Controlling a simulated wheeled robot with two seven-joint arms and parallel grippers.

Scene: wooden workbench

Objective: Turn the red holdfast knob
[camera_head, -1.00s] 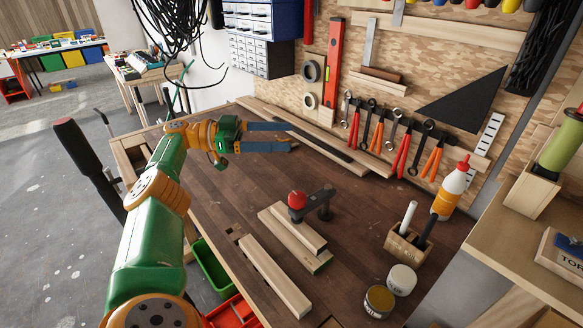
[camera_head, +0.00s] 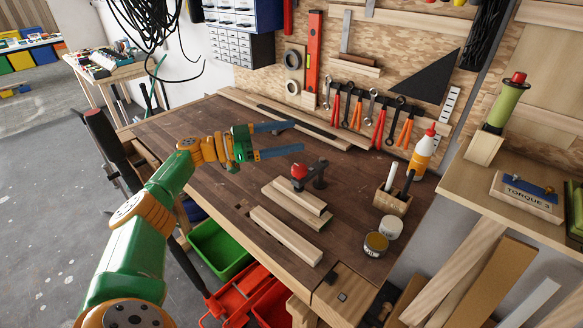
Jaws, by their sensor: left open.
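The red holdfast knob (camera_head: 299,170) sits on one end of the dark holdfast arm (camera_head: 312,173). The holdfast stands on the workbench, and its arm reaches over stacked pale wooden boards (camera_head: 297,196). My left gripper (camera_head: 288,139) is open and empty, its two blue fingers pointing right. In the picture it is above and a little left of the knob, apart from it. My right gripper is not in view.
A loose wooden bar (camera_head: 286,235) lies in front of the boards. A glue bottle (camera_head: 423,152), a wooden pen holder (camera_head: 392,201) and two jars (camera_head: 376,244) stand at the right. Tools hang on the back panel. The left bench top is clear.

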